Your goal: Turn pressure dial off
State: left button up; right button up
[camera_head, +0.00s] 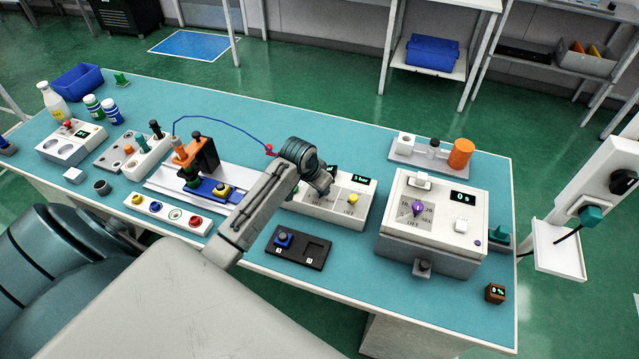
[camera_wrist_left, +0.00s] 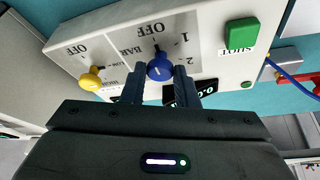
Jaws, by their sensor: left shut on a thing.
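The blue pressure dial (camera_wrist_left: 159,68) sits on a white control box, with OFF, 1, 2 and BAR printed around it. My left gripper (camera_wrist_left: 161,88) has its two dark fingers on either side of the dial and is shut on it. In the head view my left gripper (camera_head: 322,190) reaches down onto the control box (camera_head: 328,214), and my wrist hides the dial. A yellow knob (camera_wrist_left: 91,79) with its own OFF mark is beside it; it also shows in the head view (camera_head: 353,199).
A green SHOT button (camera_wrist_left: 241,34) is on the same box. A white box with a purple knob (camera_head: 417,207) stands to the right. A black tray with a blue part (camera_head: 284,238) lies in front. A rail fixture (camera_head: 196,158) stands left.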

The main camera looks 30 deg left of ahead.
pick_arm(q)
jog(key=o, duration=1)
jog(key=shift+s+r, duration=0.2)
jog(key=shift+r, duration=0.3)
jog(key=b+v, duration=0.2)
jog(key=v, duration=0.7)
jog(key=shift+s+r, duration=0.15)
jog(key=shift+r, duration=0.15)
